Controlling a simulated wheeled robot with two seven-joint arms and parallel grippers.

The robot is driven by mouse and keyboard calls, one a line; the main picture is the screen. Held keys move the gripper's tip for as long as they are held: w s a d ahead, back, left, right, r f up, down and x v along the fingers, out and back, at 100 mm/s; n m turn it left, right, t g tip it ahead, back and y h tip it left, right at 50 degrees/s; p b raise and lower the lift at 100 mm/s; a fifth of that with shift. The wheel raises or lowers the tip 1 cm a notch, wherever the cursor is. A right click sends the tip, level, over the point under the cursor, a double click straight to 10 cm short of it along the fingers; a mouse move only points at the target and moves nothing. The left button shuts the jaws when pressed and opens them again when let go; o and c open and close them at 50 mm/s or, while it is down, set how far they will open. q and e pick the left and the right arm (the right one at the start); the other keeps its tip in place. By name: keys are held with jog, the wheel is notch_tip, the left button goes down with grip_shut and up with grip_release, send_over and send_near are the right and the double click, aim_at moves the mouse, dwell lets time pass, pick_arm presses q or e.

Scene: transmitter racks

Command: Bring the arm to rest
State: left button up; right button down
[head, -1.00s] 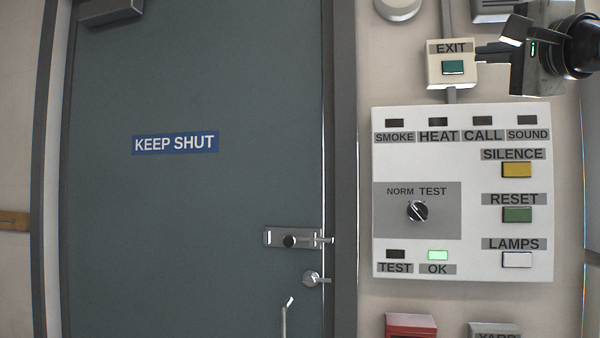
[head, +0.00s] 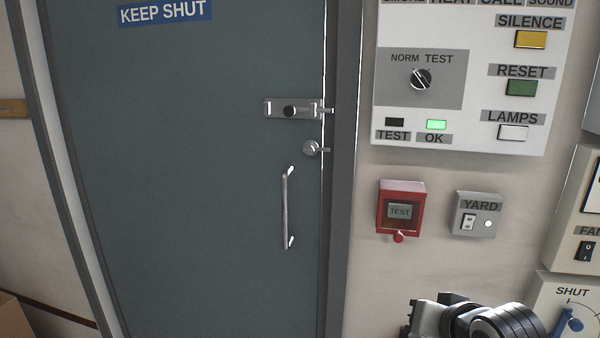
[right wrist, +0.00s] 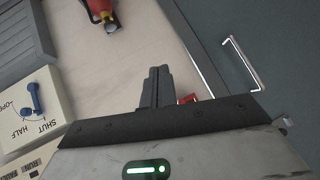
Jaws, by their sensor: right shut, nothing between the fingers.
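My right arm comes in at the bottom right of the head view, with the right gripper (head: 428,318) below the red TEST box and the YARD switch, apart from the wall fittings. In the right wrist view the two dark fingers of the right gripper (right wrist: 157,82) lie together, shut and empty. My left gripper is in neither view.
A grey door (head: 190,190) with a bolt (head: 290,108) and a pull handle (head: 285,208) fills the left. The white alarm panel (head: 480,140), red TEST box (head: 401,195) and YARD switch (head: 478,203) are on the wall. A SHUT dial (head: 572,322) is lower right.

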jog(key=s+f+n+g, duration=0.2)
jog(key=s+f, duration=0.3)
jog(key=s, duration=0.3)
jog(key=s+f+n+g+h, duration=0.15)
jog(key=s+f, duration=0.25)
jog(key=s, duration=0.5)
jog(key=s+f+n+g, duration=0.25)
jog(key=s+f, duration=0.25)
jog(key=s, duration=0.3)
jog(key=w+a+f+t+y, duration=0.2)
jog(key=w+a+f+t, duration=0.2)
jog(key=f, duration=0.5)
jog(key=shift+w+a+f+t+y, duration=0.35)
jog(key=shift+w+t, duration=0.55)
jog(key=shift+t, duration=0.2)
